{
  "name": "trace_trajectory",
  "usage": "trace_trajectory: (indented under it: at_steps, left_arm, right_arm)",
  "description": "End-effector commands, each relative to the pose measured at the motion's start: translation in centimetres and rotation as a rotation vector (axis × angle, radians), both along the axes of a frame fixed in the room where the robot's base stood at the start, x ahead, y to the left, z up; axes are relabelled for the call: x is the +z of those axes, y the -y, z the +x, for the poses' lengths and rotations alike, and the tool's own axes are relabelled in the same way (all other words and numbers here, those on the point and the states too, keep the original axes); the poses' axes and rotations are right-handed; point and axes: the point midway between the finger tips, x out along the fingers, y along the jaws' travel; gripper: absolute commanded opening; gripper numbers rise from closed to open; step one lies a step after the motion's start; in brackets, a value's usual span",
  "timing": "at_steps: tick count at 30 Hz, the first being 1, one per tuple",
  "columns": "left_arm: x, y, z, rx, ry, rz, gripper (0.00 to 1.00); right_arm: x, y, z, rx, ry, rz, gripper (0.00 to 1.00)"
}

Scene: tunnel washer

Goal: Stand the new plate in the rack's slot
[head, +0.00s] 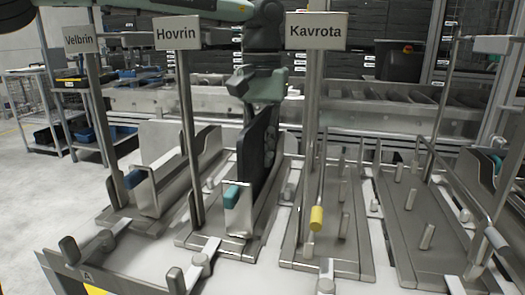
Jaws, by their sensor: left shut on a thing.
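A dark plate (250,165) stands nearly edge-on to me, upright, over the base of the rack signed Hovrin (177,33). My left gripper (264,118) comes down from above and is shut on the dark plate's upper part. The plate's lower edge is partly hidden by a light end piece with a teal block (231,195), so I cannot tell whether it sits fully in the slot. My right gripper is not clearly in view.
The rack signed Kavrota (317,32) at right has several upright pegs and a yellow cylinder (317,217). Sign posts stand close beside the plate.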

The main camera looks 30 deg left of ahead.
Motion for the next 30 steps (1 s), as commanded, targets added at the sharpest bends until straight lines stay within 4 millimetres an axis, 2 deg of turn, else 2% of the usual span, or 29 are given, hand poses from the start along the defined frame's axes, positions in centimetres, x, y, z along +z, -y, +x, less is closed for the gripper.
trace_trajectory:
  at_steps: [14,15,20,30]
  left_arm:
    - [-0.57,0.02,0.03,0.000,0.002,0.000,0.00]
    - [-0.55,0.03,0.04,0.000,0.002,0.000,0.10]
    - [-0.55,0.02,0.03,0.000,0.001,0.000,0.30]
    - [-0.50,-0.01,0.00,0.000,0.000,0.001,0.32]
  right_arm:
    - [-0.33,0.00,0.00,0.000,0.001,0.000,0.40]
    - [-0.32,-0.01,0.00,0.000,0.001,0.000,0.40]
    - [-0.37,0.00,-0.04,0.001,-0.001,0.000,0.40]
    - [-0.40,-0.09,-0.06,0.003,-0.002,0.001,0.40]
